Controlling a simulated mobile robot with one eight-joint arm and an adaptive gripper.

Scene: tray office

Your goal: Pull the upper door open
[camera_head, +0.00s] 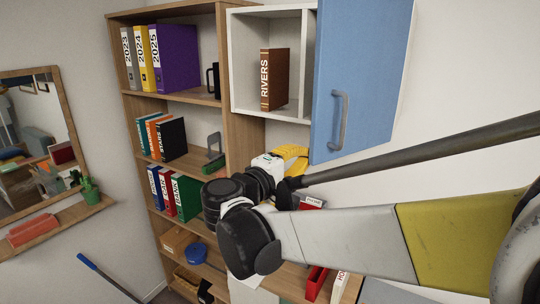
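The blue upper door (362,75) stands swung out from the white wall cabinet (240,60), its left edge towards me. A grey vertical bar handle (340,120) is on the door's face, near its left edge. The open cabinet shows a brown book labelled RIVERS (275,80) inside. My gripper (290,155), with white and yellow parts, is below the cabinet and left of the door's lower corner. It appears apart from the handle. Its fingertips are too small and partly hidden to tell whether they are open or shut.
A wooden shelf unit (173,97) with binders (175,58) stands at left. A mirror (35,130) and a small ledge (60,222) with a plant are further left. Red items (316,282) lie low behind my arm. White wall is clear right of the door.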

